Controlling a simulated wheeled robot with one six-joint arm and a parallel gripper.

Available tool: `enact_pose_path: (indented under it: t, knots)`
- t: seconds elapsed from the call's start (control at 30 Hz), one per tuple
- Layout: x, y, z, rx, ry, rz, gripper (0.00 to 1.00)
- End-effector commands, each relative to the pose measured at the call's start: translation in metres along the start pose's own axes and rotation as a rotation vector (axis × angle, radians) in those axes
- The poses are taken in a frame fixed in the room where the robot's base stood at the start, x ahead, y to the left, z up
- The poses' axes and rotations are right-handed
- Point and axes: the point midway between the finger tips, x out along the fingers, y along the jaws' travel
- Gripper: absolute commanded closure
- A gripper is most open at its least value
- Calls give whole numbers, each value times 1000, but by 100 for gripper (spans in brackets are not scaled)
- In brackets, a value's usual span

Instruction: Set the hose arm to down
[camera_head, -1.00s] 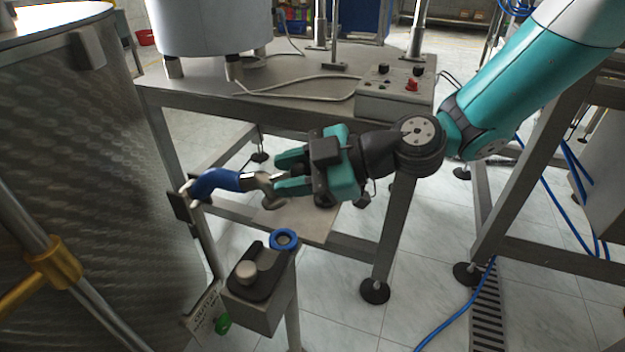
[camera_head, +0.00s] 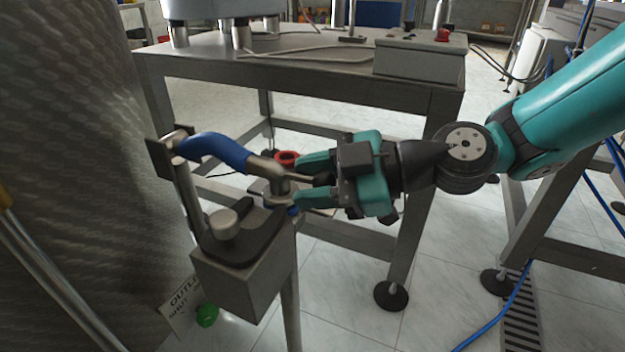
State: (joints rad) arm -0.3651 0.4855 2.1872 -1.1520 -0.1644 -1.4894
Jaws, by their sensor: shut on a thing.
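The hose arm (camera_head: 222,150) has a blue sleeve and a grey metal end. It runs from a bracket (camera_head: 158,157) beside the tank and slopes down to the right. Its metal end (camera_head: 268,175) is at the top of the grey box stand (camera_head: 237,275), over the blue ring, which is mostly hidden. I cannot tell whether the end sits in the ring or just above it. My gripper (camera_head: 300,182) comes from the right and is shut on the hose arm's metal end.
A large ribbed metal tank (camera_head: 80,180) fills the left. A steel table (camera_head: 300,65) with a control box (camera_head: 420,60) stands behind.

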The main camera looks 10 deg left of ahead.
Motion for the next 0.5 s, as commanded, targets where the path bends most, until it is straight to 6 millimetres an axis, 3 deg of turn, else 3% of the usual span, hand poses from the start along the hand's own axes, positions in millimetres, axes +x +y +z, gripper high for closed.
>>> enact_pose_path:
  t: [0.4, 0.43, 0.5]
  knots:
    - [1, -3, 2, 4, -4, -8, 100]
    - [1, -3, 2, 4, -4, -8, 58]
    - [1, -2, 2, 4, -3, -7, 42]
